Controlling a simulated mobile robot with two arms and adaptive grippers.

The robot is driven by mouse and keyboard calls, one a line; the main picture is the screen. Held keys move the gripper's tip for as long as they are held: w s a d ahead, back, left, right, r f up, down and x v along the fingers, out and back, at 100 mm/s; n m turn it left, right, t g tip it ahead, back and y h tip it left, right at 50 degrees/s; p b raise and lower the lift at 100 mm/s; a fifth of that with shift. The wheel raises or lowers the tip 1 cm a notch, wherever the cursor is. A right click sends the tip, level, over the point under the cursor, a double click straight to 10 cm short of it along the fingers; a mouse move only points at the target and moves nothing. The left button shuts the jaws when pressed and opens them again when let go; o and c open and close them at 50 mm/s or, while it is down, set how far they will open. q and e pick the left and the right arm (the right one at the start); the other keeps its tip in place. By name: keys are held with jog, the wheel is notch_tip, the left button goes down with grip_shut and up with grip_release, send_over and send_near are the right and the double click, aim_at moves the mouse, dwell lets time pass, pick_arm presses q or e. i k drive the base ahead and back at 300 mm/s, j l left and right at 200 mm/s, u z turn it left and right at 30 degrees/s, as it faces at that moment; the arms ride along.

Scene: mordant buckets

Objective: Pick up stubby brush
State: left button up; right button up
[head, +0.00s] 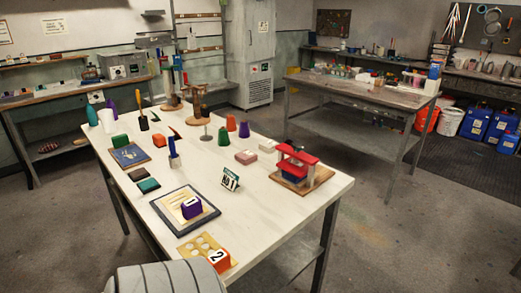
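I cannot tell for sure which thing is the stubby brush. On the white table (255,215), an upright item with an orange handle (139,101) stands in a dark cup (143,123) near the far left. A small upright blue item (174,161) with a white part stands near the table's middle. Both are too small to identify as a brush. Neither of my grippers shows in the head view. A grey rounded part at the bottom left edge covers a little of the floor and table end.
A red press-like device (297,157) stands at the table's right. A second workbench (350,92) stands behind, with floor between.

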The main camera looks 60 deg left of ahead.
aim_at(171, 148)
jog(key=k+j+z, duration=0.1)
jog(key=z, duration=0.35)
jog(key=k+z, duration=0.3)
jog(key=z, duration=0.15)
jog(key=k+z, duration=0.2)
jog(key=z, duration=0.2)
jog(key=k+j, duration=0.2)
jog(key=k, duration=0.25)
jog(key=k+j+z, duration=0.1)
jog(key=k+j, duration=0.15)
jog(key=k, duration=0.15)
